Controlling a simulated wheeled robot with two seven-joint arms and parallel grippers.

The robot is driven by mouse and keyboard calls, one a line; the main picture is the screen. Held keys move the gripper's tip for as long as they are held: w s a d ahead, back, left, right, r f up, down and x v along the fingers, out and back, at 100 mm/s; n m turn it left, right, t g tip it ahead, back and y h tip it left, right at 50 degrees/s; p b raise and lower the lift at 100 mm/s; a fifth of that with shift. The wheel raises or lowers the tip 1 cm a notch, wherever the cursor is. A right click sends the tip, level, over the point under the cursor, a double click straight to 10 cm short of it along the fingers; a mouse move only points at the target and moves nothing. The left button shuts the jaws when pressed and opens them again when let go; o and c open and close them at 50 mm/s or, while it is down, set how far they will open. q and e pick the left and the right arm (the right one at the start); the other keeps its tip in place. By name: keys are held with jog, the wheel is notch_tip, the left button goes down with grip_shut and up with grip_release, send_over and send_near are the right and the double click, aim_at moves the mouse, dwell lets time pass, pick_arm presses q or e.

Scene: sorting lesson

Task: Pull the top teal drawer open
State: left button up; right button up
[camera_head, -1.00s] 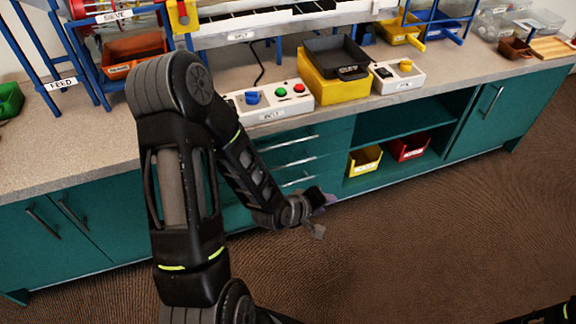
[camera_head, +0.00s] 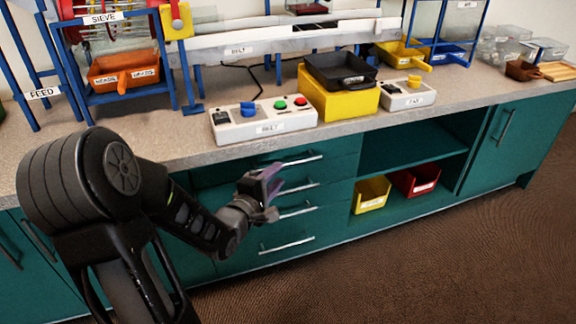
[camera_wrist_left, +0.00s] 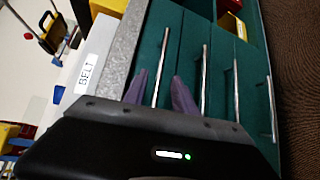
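The top teal drawer (camera_head: 338,149) is flush with the cabinet front, just under the counter, with a horizontal silver handle (camera_head: 300,160). My left gripper (camera_head: 275,181) is in front of the drawer stack, near the top drawers. In the left wrist view its two purple fingers (camera_wrist_left: 160,88) are apart. The top drawer's handle (camera_wrist_left: 162,58) runs into the gap between them there. I cannot tell whether the fingers reach around the bar or are still short of it. My right gripper is not in view.
Several more drawers with silver handles (camera_head: 287,244) lie below. To the right is an open shelf with a yellow bin (camera_head: 371,196) and a red bin (camera_head: 416,181). On the counter above stand the belt control box (camera_head: 262,124) and a yellow block (camera_head: 340,103). The floor in front is clear.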

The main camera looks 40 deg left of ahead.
aim_at(288, 164)
pick_arm(q)
jog(key=b+x, duration=0.2)
jog(key=x, duration=0.5)
jog(key=shift+f, duration=0.15)
jog(key=shift+w, duration=0.25)
jog(key=shift+c, duration=0.4)
grip_shut()
dwell(0.6)
